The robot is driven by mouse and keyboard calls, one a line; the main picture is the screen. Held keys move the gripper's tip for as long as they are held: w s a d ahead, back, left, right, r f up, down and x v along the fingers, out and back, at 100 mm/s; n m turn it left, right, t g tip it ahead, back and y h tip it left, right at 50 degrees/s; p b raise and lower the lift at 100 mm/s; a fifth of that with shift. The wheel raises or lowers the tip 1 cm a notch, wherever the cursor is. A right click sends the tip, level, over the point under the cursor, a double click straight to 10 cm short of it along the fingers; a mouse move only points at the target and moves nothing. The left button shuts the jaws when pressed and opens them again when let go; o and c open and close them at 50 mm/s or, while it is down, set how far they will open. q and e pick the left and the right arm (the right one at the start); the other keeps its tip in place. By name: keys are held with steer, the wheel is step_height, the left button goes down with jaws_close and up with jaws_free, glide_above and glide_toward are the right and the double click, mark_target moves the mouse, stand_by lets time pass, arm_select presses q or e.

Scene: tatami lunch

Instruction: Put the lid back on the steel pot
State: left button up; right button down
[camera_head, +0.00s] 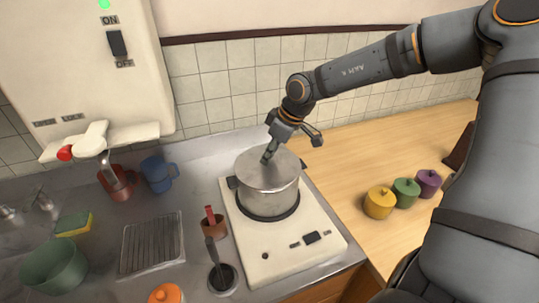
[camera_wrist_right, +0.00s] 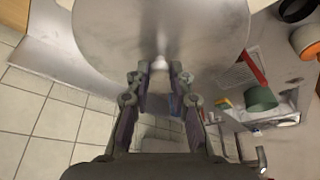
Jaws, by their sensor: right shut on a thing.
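The steel pot (camera_head: 268,198) stands on the burner of the white cooker, with dark side handles. Its round steel lid (camera_head: 283,171) lies level at the pot's mouth; I cannot tell whether it rests fully on the rim. My right gripper (camera_head: 268,155) points down from above and is shut on the lid's knob. In the right wrist view the lid (camera_wrist_right: 110,35) fills the top, and the small pale knob (camera_wrist_right: 159,63) sits between the fingertips of the right gripper (camera_wrist_right: 160,72). My left gripper is not in view.
The white cooker (camera_head: 275,262) sits on the steel counter. Left of it are a red-brown cup (camera_head: 214,229), a dark holder (camera_head: 222,278), a drain rack (camera_head: 152,244) and a green bowl (camera_head: 53,266). Yellow (camera_head: 379,203), green and purple lidded jars stand on the clear wooden counter at right.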

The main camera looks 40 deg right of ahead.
stand_by(0.3)
steer(key=c, duration=0.6)
jaws_free()
steer(key=shift+c, duration=0.2)
steer(key=shift+r+p, duration=1.25)
steer(key=shift+r, duration=2.3)
jaws_close()
